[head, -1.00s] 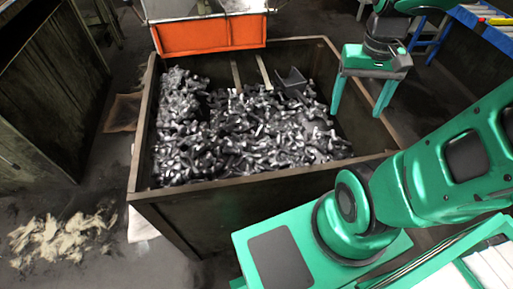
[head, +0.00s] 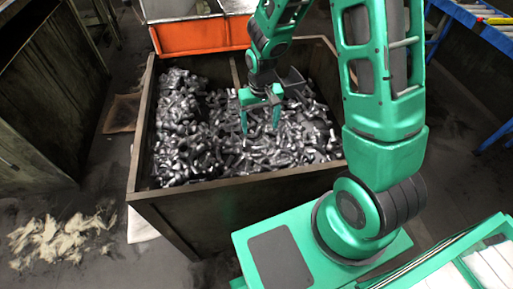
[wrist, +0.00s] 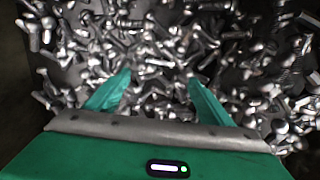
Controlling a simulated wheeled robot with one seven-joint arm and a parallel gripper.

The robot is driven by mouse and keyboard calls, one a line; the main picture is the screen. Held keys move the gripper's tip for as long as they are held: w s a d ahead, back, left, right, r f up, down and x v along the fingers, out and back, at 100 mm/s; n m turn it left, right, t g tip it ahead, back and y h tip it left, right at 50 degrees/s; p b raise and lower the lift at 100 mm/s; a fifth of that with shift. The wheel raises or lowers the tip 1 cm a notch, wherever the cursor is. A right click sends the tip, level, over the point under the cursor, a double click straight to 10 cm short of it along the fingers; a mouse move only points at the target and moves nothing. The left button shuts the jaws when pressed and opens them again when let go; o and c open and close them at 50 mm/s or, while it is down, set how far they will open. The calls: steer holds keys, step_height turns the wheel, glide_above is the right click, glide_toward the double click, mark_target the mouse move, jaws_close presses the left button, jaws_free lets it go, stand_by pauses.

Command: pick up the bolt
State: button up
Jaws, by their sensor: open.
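A heap of many loose grey metal bolts (head: 190,140) lies in a large open bin (head: 250,184). The wrist view shows the bolts (wrist: 150,50) close up, lying in all directions; no single bolt stands out. My green gripper (head: 260,128) is over the middle of the heap, pointing down, with its fingers spread. In the wrist view the gripper (wrist: 160,82) is open with nothing held between its fingertips. I cannot tell whether the fingertips touch the bolts. My arm hides the right part of the bin.
An orange container (head: 200,36) stands at the bin's back edge. Blue-framed rollers (head: 480,22) are at the upper right. A pale pile of scraps (head: 60,242) lies on the floor at left. The bin's walls surround the heap.

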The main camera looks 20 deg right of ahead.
mark_target(259, 146)
steer(key=shift+w+f, duration=0.15)
steer(key=shift+f, duration=5.35)
steer(key=c, duration=1.3)
